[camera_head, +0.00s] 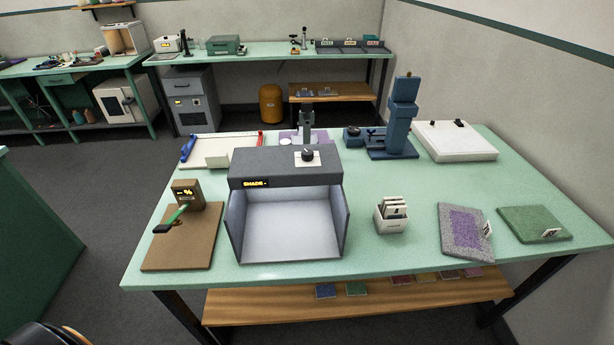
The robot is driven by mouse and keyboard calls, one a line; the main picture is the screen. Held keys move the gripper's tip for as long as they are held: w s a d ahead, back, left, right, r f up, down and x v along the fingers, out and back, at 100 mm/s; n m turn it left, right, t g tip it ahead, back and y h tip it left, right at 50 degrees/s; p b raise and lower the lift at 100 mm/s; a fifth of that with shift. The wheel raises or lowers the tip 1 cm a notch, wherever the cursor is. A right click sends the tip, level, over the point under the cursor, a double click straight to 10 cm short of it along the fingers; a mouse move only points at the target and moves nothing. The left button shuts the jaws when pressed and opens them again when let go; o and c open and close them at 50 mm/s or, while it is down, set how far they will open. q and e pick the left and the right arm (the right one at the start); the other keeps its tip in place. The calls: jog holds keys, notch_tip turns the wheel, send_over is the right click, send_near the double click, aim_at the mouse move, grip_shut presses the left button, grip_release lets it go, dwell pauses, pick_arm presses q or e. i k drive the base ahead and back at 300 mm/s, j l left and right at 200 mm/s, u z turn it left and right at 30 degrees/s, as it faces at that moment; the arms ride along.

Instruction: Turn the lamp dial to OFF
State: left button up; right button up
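The lamp dial is a dark round knob (308,155) on a small white plate on top of the grey light booth (288,170). Its pointer setting is too small to read. The booth stands open at the front of the green table, with a pale, empty inside. A small yellow display on its front edge (256,184) appears to read "SHADE -". Neither of my grippers is in view, and nothing touches the dial.
On the green table (370,240), a brown board with a meter (180,240) stands left of the booth. A white card holder (392,216), a purple-grey tuft sample (464,230) and a green one (534,223) lie right. A blue press (402,115) stands behind.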

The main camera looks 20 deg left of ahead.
aim_at(307, 155)
jog(key=j+u, duration=0.2)
jog(key=u, duration=0.2)
jog(key=k+j+u, duration=0.1)
jog(key=j+u, duration=0.15)
jog(key=u, duration=0.15)
jog(key=j+u, duration=0.2)
jog(key=u, duration=0.2)
